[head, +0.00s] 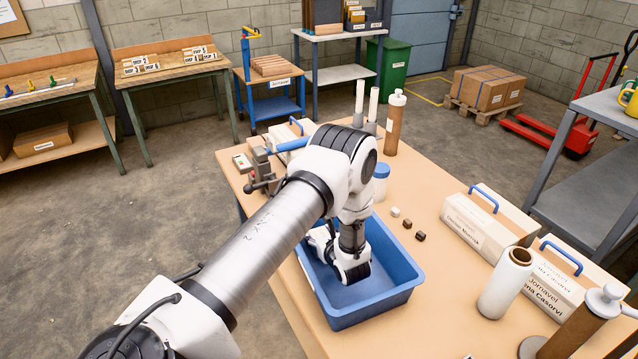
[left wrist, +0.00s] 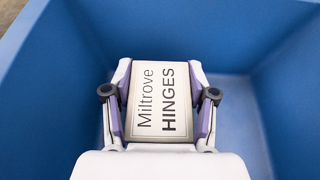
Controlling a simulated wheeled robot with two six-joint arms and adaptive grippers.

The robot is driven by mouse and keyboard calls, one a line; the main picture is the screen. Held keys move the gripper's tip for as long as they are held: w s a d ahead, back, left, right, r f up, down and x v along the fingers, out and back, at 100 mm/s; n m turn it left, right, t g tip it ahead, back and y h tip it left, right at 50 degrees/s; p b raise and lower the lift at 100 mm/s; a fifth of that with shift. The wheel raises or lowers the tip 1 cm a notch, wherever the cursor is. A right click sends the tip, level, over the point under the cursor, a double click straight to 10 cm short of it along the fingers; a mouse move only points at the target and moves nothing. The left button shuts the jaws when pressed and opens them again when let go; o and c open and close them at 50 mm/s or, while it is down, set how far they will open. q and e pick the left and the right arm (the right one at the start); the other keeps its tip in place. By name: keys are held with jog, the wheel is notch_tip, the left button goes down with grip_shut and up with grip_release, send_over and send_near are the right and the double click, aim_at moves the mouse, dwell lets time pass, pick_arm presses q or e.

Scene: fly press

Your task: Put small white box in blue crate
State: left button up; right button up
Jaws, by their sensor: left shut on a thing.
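The blue crate (head: 373,304) stands on the tan worktable, open at the top. My left arm reaches over it and my left gripper (head: 350,268) is down inside the crate. In the left wrist view my left gripper (left wrist: 160,100) is shut on the small white box (left wrist: 160,98), whose top reads "Miltrove HINGES". The crate's blue walls (left wrist: 60,80) surround the box in that view. The box is hidden by the gripper in the head view. I cannot tell whether the box touches the crate floor. My right gripper is not in view.
On the worktable (head: 420,300), small blocks (head: 407,223) lie right of the crate. A white jar with a blue lid (head: 380,182) stands behind it. Long white boxes with blue handles (head: 488,222) and a white roll (head: 506,284) stand to the right. A vise (head: 262,165) is at the back left.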

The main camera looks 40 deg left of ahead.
pick_arm(q)
jog(key=o, duration=1.4)
jog(key=shift+f, duration=0.1)
jog(key=shift+r, duration=0.25)
jog(key=b+v, duration=0.3)
jog(key=v, duration=0.8)
jog(key=shift+s+d, duration=0.1)
jog(key=shift+d, duration=0.2)
jog(key=shift+s+d+r, duration=0.1)
jog(key=shift+d, duration=0.05)
